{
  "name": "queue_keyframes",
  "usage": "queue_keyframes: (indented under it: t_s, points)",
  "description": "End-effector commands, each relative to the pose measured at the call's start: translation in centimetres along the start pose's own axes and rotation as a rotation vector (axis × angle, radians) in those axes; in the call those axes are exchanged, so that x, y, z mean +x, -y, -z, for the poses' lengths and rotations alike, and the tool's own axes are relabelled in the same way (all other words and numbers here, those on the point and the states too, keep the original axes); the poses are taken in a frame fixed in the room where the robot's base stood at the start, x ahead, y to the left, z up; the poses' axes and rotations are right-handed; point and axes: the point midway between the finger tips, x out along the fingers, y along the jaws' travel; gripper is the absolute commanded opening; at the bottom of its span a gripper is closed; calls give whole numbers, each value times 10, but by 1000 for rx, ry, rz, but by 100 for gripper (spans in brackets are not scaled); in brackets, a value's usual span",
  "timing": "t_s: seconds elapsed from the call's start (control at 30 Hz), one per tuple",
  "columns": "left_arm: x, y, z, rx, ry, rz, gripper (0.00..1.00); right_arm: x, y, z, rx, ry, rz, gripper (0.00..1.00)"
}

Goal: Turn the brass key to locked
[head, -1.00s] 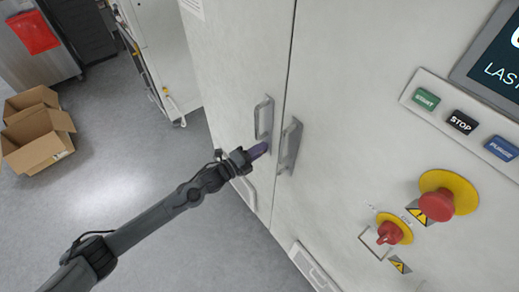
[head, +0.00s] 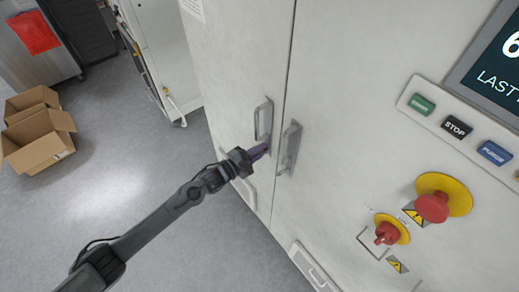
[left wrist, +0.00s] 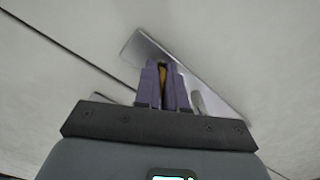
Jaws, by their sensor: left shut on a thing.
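My left gripper (head: 263,149) reaches the cabinet front beside the right door handle (head: 290,147). In the left wrist view its purple fingers (left wrist: 163,68) are close together with a thin strip of the brass key (left wrist: 162,75) between them, so it is shut on the key. They are over a metal handle plate (left wrist: 140,50), which lies slanted in that view. Most of the key and its lock are hidden by the fingers, so I cannot read the key's angle. In the head view the key is hidden. My right gripper is not in view.
The left door handle (head: 263,119) stands close above the gripper. At the right are a red emergency button (head: 432,207), a red rotary switch (head: 387,233), push buttons (head: 457,126) and a screen (head: 497,66). An open cardboard box (head: 40,150) lies on the floor at the left.

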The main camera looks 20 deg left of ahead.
Motion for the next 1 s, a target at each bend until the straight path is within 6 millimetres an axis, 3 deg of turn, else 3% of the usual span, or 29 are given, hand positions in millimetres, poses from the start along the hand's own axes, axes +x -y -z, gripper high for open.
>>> queue_keyframes:
  t_s: [1.0]
  points:
    - [0, 0, 0, -910, 1, 1, 0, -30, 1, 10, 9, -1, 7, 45]
